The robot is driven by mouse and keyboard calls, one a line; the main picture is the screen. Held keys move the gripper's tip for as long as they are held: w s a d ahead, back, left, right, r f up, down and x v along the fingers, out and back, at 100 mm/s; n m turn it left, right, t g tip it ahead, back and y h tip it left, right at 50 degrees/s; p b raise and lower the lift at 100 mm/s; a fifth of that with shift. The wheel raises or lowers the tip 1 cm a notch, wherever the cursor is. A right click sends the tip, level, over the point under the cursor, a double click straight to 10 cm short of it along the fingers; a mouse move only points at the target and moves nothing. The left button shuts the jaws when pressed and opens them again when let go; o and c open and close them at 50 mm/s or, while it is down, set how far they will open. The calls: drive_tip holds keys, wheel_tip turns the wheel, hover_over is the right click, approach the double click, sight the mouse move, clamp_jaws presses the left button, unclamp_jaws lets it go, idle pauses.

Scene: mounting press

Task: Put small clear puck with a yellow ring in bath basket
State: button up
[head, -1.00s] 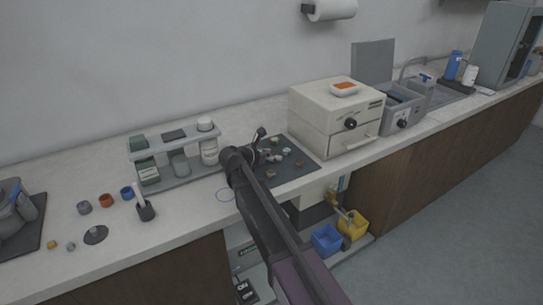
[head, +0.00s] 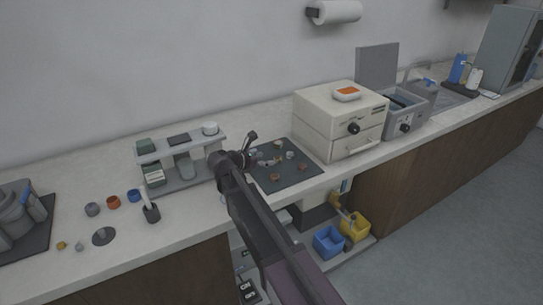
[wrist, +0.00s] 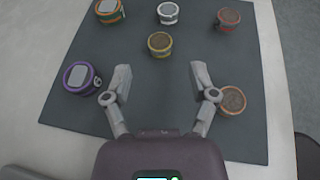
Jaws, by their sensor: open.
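The small puck with a yellow ring (wrist: 160,44) sits on the dark mat (wrist: 190,125), its top looking brownish in the wrist view. My gripper (wrist: 160,80) is open and empty, its two fingers apart, with the puck just beyond the fingertips and roughly centred between them. In the head view my gripper is over the left part of the mat, and I cannot single out the yellow-ringed puck there. The grey bath (head: 405,118) stands on the counter at the right with its lid raised. Its basket (head: 398,101) is only partly visible inside.
Other pucks share the mat: a purple-ringed one (wrist: 80,77) near the left finger, an orange-ringed one (wrist: 232,100) near the right finger, and white (wrist: 168,12) and red (wrist: 228,18) ones farther off. A cream press box (head: 340,120) stands between mat and bath.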

drive_tip(key=shift+p+v, duration=0.95)
drive_tip(key=shift+v, duration=2.2)
